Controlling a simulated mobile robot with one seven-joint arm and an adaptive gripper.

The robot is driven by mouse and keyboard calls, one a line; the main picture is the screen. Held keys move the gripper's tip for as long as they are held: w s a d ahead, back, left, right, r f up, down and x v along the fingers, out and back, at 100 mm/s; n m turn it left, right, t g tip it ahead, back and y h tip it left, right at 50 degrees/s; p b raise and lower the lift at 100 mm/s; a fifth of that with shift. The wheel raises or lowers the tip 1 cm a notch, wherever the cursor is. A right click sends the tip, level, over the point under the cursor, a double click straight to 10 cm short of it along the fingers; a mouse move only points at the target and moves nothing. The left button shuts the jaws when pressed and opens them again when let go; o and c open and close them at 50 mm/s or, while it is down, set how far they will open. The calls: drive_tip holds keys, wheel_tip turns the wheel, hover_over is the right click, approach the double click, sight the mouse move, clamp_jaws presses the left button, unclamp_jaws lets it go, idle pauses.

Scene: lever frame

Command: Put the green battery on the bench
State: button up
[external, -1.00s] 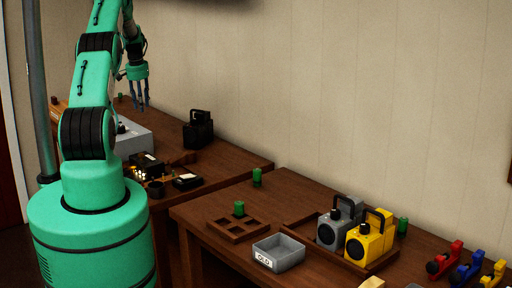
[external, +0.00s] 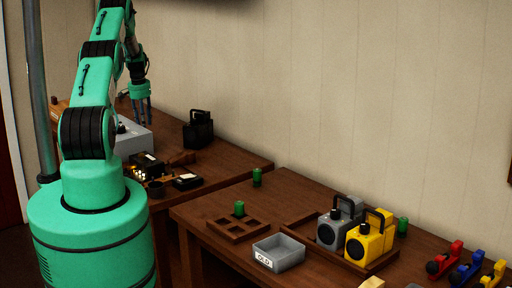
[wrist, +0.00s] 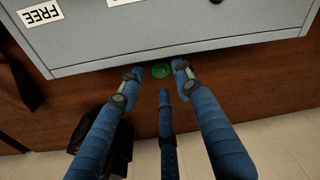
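A green battery (wrist: 161,70) shows from above as a small green disc in the wrist view, on the wooden bench (wrist: 70,95) close to the edge of a grey box (wrist: 170,45). My gripper (wrist: 160,78) has its three blue fingers spread, with the battery between the tips in the picture. The battery looks lower than the tips; no contact can be made out. In the external view my gripper (external: 143,122) points down behind the grey box (external: 132,138). That battery cannot be made out there.
A black radio (external: 198,130) stands on the bench to the right of my gripper. Other green batteries stand on the front table: one at the back (external: 257,177), one in a wooden tray (external: 239,208), one beside the yellow radio (external: 403,226). A grey OLD bin (external: 280,252) is there too.

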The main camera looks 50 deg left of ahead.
drive_tip(key=shift+f, duration=0.15)
drive_tip(key=shift+w+a+f, duration=0.1)
drive_tip(key=shift+w+f, duration=0.05)
drive_tip(key=shift+f, duration=1.05)
drive_tip(key=shift+w+a+f, duration=0.1)
drive_tip(key=shift+w+f, duration=0.05)
drive_tip(key=shift+f, duration=1.05)
clamp_jaws()
